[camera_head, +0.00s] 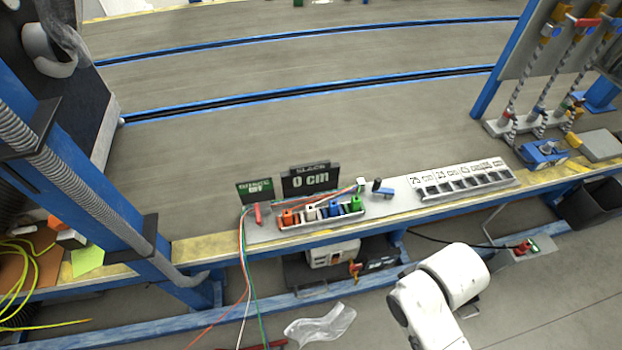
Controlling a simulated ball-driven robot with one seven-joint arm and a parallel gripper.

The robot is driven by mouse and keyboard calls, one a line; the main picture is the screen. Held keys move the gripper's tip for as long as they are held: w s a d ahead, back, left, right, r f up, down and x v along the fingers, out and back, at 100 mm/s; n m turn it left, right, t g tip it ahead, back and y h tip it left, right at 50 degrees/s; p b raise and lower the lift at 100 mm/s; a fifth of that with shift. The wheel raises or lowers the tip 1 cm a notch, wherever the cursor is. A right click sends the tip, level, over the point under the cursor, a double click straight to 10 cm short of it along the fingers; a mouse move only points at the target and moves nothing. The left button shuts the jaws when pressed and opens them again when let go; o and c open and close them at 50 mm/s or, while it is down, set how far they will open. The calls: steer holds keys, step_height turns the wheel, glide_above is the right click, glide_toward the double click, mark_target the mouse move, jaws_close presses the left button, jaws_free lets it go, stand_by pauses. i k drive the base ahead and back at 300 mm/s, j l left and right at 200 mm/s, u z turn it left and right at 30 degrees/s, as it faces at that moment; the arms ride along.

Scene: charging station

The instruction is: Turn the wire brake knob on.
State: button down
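A small red knob or lever (258,213) stands upright on a grey plate on the bench, just below a small dark sign (255,190). The sign's green text seems to read "BRAKE" with a short second word that is too small to read surely. I take the red piece to be the wire brake knob. To its right a larger dark display (311,179) reads "SLACK 0 cm". My white arm shows at the lower right, well apart from the knob. My gripper is not in view.
A tray (320,221) holds orange, white, blue and green connectors right of the knob. A small blue-handled piece (383,189) and a labelled slotted rack (466,182) stand further right. Wires hang over the bench's front edge. A blue post (110,190) rises at left.

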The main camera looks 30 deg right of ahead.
mark_target(259, 222)
steer(key=i+u, duration=0.25)
steer(key=i, duration=0.4)
steer(key=u, duration=1.3)
